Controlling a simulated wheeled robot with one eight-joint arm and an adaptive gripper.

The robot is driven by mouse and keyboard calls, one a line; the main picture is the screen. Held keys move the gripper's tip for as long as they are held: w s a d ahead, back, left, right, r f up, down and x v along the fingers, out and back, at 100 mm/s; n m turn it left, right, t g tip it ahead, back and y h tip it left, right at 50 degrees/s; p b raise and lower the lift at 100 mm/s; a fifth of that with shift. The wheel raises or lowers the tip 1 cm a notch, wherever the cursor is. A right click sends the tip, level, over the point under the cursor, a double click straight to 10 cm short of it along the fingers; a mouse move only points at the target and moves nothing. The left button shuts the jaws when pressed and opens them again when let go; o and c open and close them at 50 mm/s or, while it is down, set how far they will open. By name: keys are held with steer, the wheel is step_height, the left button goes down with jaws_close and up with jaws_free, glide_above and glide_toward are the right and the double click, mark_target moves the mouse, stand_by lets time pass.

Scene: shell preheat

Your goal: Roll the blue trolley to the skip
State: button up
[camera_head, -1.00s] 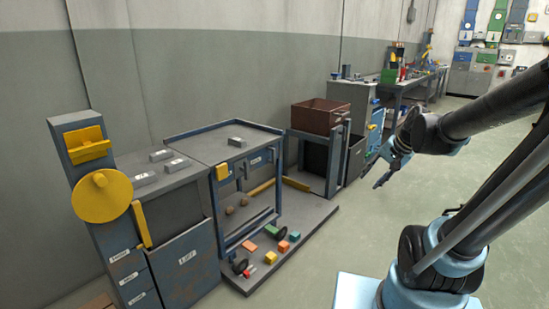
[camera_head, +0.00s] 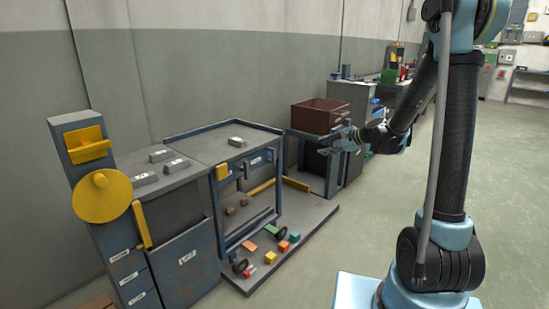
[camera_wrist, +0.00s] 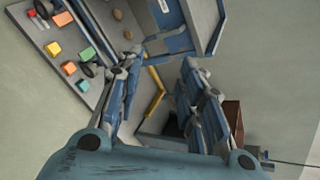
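The blue trolley (camera_head: 277,190), a blue frame with a grey top, stands on a low grey platform at centre left; dark wheels show near its foot. Part of its frame and top shows in the wrist view (camera_wrist: 170,42). My gripper (camera_head: 338,138) is to the right of the trolley, near a brown box, and apart from the trolley. In the wrist view my gripper's fingers (camera_wrist: 165,88) are spread with nothing between them. I cannot tell which thing is the skip; it may be the brown box (camera_head: 318,118) on a dark stand.
Several coloured blocks (camera_head: 271,257) lie on the platform (camera_head: 312,222) before the trolley. A yellow bar (camera_head: 296,184) lies behind it. A grey-blue cabinet with a yellow disc (camera_head: 102,196) stands close on the left. The floor (camera_head: 360,215) to the right is clear.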

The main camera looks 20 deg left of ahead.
steer(key=w+a+f+m+y, duration=0.3)
steer(key=w+a+f+m, duration=0.2)
steer(key=w+a+f, duration=0.25)
steer(key=m+t+y, duration=0.2)
steer(key=m, duration=0.3)
glide_toward(275, 155)
steer(key=x, duration=1.1)
steer(key=shift+r, duration=0.1)
steer(key=shift+c, duration=0.2)
jaws_close()
